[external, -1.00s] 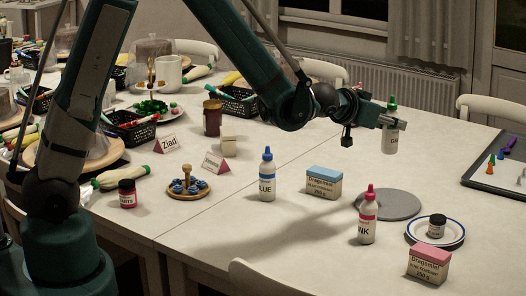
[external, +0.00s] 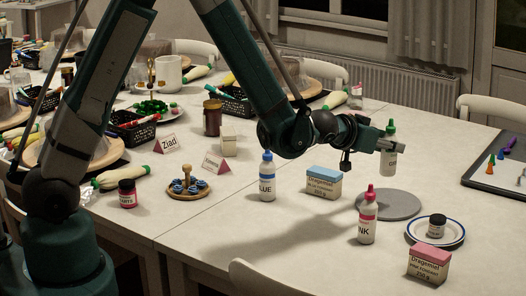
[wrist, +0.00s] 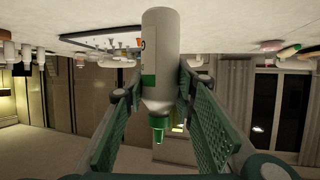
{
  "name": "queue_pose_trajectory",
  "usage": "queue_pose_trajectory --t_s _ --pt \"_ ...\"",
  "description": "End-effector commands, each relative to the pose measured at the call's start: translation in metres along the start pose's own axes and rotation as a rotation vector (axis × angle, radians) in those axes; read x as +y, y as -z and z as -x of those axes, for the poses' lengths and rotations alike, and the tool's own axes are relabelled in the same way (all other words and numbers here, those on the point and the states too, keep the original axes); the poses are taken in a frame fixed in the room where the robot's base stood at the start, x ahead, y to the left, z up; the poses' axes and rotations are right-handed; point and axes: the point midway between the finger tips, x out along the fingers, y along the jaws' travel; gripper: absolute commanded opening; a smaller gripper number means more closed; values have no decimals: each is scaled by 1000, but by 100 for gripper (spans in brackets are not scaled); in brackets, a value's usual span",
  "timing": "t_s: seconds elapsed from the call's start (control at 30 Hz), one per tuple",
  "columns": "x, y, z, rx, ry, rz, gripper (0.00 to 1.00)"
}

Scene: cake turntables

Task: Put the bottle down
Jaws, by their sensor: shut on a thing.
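A white bottle with a green cap (external: 389,163) is upright in my gripper (external: 390,146), which is shut around its upper part. In the external view its base appears just behind the grey round disc (external: 402,206); I cannot tell whether it touches the table. The wrist view is upside down and shows the bottle (wrist: 161,60) between both fingers, green cap pointing down in the picture. Its label is mostly turned away or hidden.
A pink-capped bottle (external: 367,220) stands in front of the disc. A blue-capped bottle (external: 267,180) and a blue-topped box (external: 323,184) stand left. A rimmed plate with a jar (external: 436,226) and a pink-topped box (external: 428,265) are front right. Table behind the disc is mostly clear.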

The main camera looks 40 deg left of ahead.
Motion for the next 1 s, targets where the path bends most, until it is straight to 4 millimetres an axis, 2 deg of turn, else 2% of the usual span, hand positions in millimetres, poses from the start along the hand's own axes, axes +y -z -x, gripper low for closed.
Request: queue_pose_trajectory --t_s 0.17,0.5,1.0 --pt "0 -12 -6 0 0 0 13" --pt "0 -50 -21 0 -1 0 13" --pt "0 -57 -24 0 -1 0 13"
